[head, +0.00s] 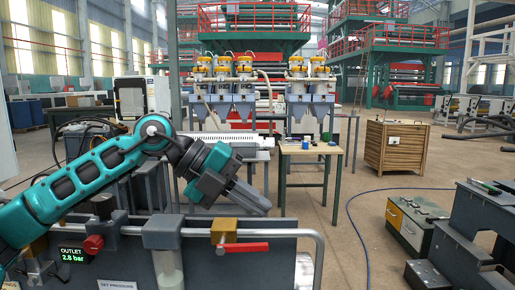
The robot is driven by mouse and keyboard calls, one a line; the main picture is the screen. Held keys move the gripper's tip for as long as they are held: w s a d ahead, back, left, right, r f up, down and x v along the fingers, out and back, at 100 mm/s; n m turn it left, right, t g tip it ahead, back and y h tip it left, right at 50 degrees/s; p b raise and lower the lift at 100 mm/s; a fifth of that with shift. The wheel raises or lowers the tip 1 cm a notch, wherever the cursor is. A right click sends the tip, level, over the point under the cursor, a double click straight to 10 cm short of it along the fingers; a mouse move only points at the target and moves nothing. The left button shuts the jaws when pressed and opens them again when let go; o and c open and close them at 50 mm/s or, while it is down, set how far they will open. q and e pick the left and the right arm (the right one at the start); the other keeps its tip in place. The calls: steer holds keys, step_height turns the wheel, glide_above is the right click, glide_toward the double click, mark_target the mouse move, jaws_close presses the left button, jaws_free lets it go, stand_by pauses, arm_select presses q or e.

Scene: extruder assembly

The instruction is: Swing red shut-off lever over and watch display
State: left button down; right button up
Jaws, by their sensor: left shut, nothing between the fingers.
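The red shut-off lever (242,247) lies level at the front panel and points right from below a brass-coloured valve block (223,230). The display (73,255) at the lower left reads "OUTLET 2.8 bar" in green. My left gripper (262,207) comes in from the left on the teal arm. It is shut and empty, with its tip above and slightly right of the valve block, apart from the lever in the picture. My right gripper is not in view.
A red knob (93,244) sits beside the display. A grey filter unit with a clear bowl (163,240) stands left of the valve. A grey tubular rail (318,255) bends down at the panel's right. Beyond are a small workbench (310,148) and a wooden crate (396,147).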

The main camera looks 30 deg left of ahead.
arm_select(q)
step_height(320, 180, up, 8)
steer(key=shift+a+r, duration=0.2)
steer(key=shift+a, duration=0.2)
